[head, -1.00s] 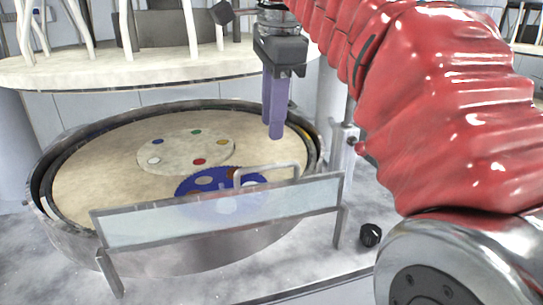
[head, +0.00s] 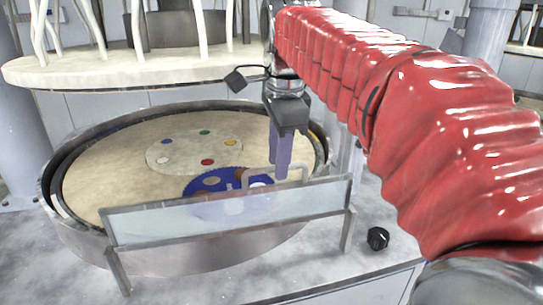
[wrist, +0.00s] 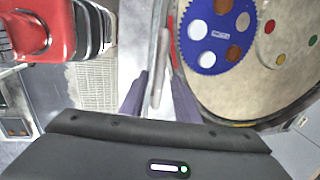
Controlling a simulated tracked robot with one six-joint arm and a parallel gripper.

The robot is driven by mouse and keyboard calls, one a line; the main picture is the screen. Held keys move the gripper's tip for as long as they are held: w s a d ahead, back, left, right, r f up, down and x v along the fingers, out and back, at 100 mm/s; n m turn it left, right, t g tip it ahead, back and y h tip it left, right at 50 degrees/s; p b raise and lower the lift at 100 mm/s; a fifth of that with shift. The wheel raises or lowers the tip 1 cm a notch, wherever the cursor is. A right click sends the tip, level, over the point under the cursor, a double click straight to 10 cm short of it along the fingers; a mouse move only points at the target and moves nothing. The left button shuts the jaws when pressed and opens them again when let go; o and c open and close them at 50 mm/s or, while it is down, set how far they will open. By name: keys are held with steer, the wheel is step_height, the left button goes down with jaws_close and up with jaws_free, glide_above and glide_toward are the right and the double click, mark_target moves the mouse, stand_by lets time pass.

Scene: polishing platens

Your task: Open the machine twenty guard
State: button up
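The guard (head: 225,212) is a clear panel in a grey metal frame, standing upright along the front of a round polishing machine (head: 100,185). A pale bar handle (head: 262,171) rises at its top right. My gripper (head: 282,176) points down at the right part of the handle, its purple fingertips close above the panel's top edge. In the wrist view my gripper (wrist: 160,92) has its two fingers apart, with the pale handle (wrist: 158,82) between them; contact with either finger cannot be told. No machine number is readable.
A blue toothed disc (head: 215,181) with round inserts and a pale disc (head: 198,152) with coloured dots lie on the platen. A black knob (head: 377,238) sits right of the guard.

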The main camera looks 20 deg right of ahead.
steer(key=shift+c, duration=0.2)
jaws_close()
stand_by(0.3)
steer(key=shift+d, duration=0.1)
